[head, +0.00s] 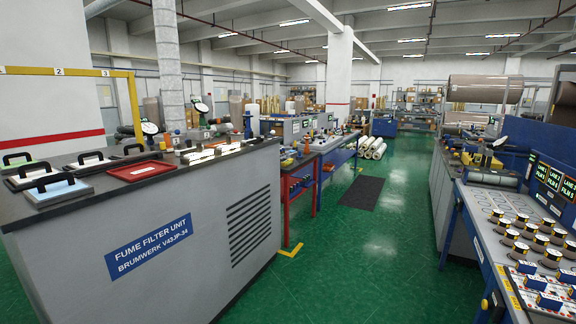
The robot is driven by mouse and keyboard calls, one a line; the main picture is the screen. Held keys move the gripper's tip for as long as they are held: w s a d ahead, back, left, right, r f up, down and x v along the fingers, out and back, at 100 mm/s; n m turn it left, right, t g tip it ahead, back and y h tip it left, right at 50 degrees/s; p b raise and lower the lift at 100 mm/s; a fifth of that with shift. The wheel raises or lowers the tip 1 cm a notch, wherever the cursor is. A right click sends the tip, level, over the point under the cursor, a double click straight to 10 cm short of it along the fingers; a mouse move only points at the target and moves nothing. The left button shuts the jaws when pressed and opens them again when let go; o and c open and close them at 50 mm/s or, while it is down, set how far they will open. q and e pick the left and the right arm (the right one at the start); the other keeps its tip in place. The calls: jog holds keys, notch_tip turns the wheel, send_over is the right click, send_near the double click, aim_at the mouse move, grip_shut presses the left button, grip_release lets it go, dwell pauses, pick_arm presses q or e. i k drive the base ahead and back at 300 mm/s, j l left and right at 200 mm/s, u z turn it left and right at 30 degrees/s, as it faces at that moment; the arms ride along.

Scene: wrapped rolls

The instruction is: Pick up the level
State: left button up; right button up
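I cannot pick out the level with certainty in the head view; many of the tools on the benches are too small to tell apart. A yellow item (482,160) lies on the right-hand bench, and its kind is unclear. Neither of my grippers shows in this view.
A grey fume filter unit (190,235) fills the left front, with a red tray (140,171) and black-handled pads (62,190) on its dark top. A blue-framed bench (510,290) with several small rolls stands at right. Green floor (350,260) is clear between; a dark mat (362,193) lies beyond.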

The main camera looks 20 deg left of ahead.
aim_at(287, 162)
jog(key=i, duration=5.3)
jog(key=j+u, duration=0.05)
jog(key=j, duration=0.05)
